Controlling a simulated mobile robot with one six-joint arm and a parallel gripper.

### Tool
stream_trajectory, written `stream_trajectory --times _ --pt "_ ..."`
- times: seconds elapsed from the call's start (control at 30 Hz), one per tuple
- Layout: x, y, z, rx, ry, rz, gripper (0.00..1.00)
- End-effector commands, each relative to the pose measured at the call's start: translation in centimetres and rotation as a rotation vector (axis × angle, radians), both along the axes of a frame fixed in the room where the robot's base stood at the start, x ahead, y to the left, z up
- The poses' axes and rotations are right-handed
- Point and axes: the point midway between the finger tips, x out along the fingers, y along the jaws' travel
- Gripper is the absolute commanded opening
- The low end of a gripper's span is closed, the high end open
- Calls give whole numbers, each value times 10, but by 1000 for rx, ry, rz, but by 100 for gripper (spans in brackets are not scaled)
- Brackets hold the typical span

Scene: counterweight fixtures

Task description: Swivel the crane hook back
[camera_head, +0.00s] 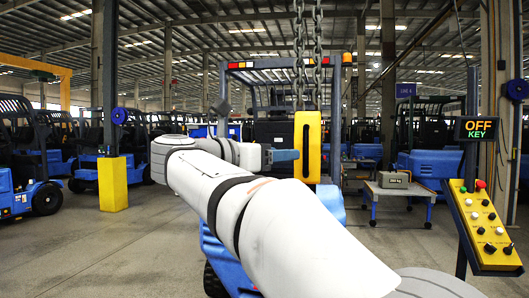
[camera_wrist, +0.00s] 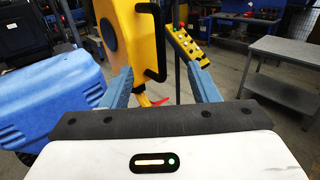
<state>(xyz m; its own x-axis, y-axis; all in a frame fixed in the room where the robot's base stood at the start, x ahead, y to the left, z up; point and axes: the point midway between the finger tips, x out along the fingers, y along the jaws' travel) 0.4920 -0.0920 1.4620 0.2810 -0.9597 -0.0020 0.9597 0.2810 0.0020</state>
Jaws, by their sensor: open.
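The yellow crane hook block (camera_head: 308,150) hangs from chains in the middle of the head view, with a dark slot in its face. In the wrist view the block (camera_wrist: 128,38) shows a black side handle (camera_wrist: 157,42). A red part (camera_wrist: 148,101), which looks like the hook, shows below it; in the head view my arm hides this area. My gripper (camera_head: 296,155) is at the block's left side in the head view. In the wrist view my gripper (camera_wrist: 159,68) has its blue fingers apart, with the handle's lower end between and beyond them. I see no clear contact.
Two chains (camera_head: 307,50) run up from the block. A blue forklift (camera_head: 225,262) stands behind my arm. A grey table (camera_head: 400,187) bears a grey weight (camera_head: 394,180). A yellow button panel (camera_head: 487,225) stands at the right, under an "OFF KEY" sign (camera_head: 478,130).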

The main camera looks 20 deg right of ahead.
Motion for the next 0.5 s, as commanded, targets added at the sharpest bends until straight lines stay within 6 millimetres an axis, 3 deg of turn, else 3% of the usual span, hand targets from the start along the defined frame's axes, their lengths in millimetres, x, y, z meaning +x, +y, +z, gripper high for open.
stream_trajectory --times 0.5 --pt "18 -67 -1 -2 0 -3 55"
